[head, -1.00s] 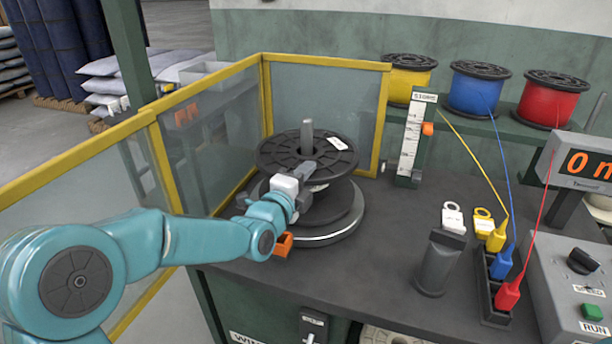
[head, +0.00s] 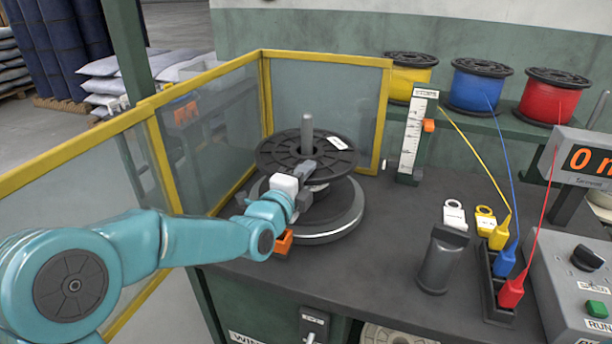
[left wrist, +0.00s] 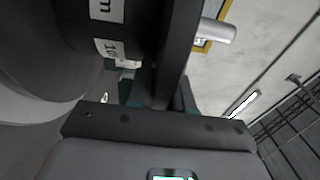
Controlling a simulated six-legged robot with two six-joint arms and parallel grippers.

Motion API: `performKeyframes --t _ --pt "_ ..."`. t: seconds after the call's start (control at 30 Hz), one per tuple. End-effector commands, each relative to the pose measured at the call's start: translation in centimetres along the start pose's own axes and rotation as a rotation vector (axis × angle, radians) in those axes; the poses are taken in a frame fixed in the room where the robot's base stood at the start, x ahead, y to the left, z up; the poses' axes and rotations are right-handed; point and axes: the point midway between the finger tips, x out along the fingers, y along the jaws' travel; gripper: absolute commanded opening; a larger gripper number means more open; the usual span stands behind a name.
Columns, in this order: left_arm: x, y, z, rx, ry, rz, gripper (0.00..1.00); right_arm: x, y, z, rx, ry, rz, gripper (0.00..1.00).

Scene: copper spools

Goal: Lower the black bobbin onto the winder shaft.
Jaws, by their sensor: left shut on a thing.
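The black bobbin (head: 278,155) sits around the upright grey winder shaft (head: 307,128), whose top stands clear above the upper flange. A small white label is on that flange. Below is the round winder plate (head: 345,225) with a bright metal rim. My left gripper (head: 308,176) is shut on the bobbin at its near side. The bobbin's lower part is partly hidden by the gripper, and I cannot tell whether it touches the plate. In the left wrist view the dark bobbin (left wrist: 45,30) fills the upper left, with white labels. My right gripper is not in view.
A yellow-framed clear guard (head: 325,105) stands behind and left of the winder. A white scale post (head: 411,140) is to the right. Further right are a dark grey post (head: 440,262), coloured plugs and a control box (head: 575,285). Yellow, blue and red spools stand behind.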

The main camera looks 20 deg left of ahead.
Motion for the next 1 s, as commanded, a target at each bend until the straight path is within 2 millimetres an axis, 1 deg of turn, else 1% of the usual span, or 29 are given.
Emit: performKeyframes --t 0.03,0.1,0.13,0.2,0.5,0.57,0.63,0.77,1.0 --pt "0.0 -0.4 0.0 0.002 -0.001 -0.008 0.00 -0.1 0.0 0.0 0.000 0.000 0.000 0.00" --pt "0.0 -0.4 0.0 0.002 -0.001 -0.008 0.00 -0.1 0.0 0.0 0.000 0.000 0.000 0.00" --pt "0.0 -0.4 0.0 0.002 -0.001 -0.008 0.30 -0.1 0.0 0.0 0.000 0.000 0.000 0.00" --pt "0.0 -0.3 0.0 0.002 -0.001 -0.007 0.50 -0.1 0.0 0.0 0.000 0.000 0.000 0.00" --pt "-0.1 0.1 0.0 -0.001 0.000 0.005 0.50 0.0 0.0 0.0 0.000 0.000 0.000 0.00" --pt "-0.5 0.1 0.0 -0.001 0.000 0.003 0.50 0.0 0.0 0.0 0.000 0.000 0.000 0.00" --pt "-1.4 0.1 0.0 -0.001 0.000 0.003 0.50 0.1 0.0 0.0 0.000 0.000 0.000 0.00" --pt "-4.3 0.0 0.1 0.000 -0.002 0.001 0.50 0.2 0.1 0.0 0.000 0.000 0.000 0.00" --pt "-10.8 -0.1 0.1 0.001 -0.002 -0.002 0.50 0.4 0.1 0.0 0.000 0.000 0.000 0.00"
